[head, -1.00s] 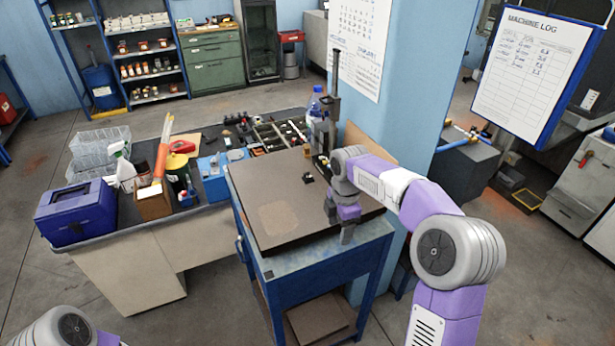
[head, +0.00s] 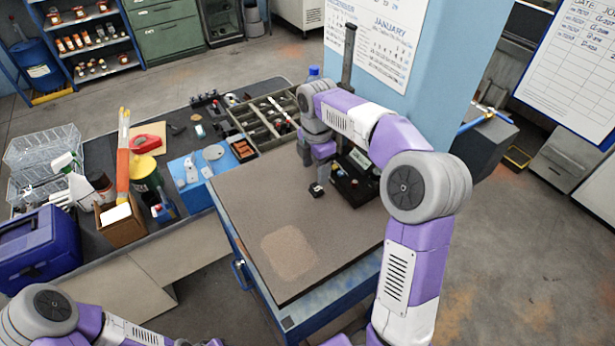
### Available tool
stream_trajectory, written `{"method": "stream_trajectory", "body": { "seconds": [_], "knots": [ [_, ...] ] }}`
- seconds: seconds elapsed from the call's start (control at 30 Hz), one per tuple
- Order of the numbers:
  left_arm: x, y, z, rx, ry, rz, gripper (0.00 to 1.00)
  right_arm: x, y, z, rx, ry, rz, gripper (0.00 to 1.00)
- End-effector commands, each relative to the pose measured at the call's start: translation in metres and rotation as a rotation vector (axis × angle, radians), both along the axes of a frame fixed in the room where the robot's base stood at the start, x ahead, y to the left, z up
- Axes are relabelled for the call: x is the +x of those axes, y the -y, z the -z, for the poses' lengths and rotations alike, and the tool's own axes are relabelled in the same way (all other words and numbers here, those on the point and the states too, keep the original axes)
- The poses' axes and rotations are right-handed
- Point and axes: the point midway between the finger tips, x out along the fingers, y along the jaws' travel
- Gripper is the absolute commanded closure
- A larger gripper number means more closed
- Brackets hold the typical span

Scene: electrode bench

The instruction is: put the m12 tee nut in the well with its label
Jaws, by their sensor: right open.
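A small dark block (head: 317,190) with a pale spot lies on the brown top of the blue table (head: 255,205). It may be the m12 tee nut, but it is too small to tell. My right gripper (head: 319,174) points down just above and behind this block, open, its fingers partly blurred into the background. I cannot tell whether it touches the block. A tray with several wells (head: 238,117) lies on the dark bench behind; its labels cannot be read. My left arm shows at the lower left, but its gripper is not in view.
A black stand (head: 355,187) with a tall column is at the table's back right, close to my right arm. A blue tray (head: 182,182), a blue toolbox (head: 38,245) and bottles crowd the left bench. The table's front is clear.

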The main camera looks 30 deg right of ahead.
Motion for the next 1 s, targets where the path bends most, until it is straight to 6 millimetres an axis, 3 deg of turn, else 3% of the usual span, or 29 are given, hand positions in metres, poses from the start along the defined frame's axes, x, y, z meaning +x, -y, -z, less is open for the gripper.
{"method": "stream_trajectory", "body": {
  "seconds": [0.43, 0.77, 0.8, 1.0],
  "knots": [
    [0.000, 0.000, 0.008, 0.000, 0.000, -0.001, 0.57, 0.002, 0.003, 0.061, 0.001, -0.006, -0.001, 0.34],
    [0.000, 0.000, 0.009, 0.000, 0.001, 0.000, 0.57, 0.002, 0.003, 0.070, 0.001, -0.002, 0.001, 0.34],
    [0.000, 0.000, 0.009, 0.000, 0.001, 0.000, 0.57, 0.002, 0.003, 0.070, 0.001, -0.002, 0.000, 0.36],
    [0.000, 0.000, 0.009, 0.000, 0.001, 0.000, 0.57, 0.002, 0.003, 0.070, 0.001, -0.002, 0.000, 0.66]
  ]
}}
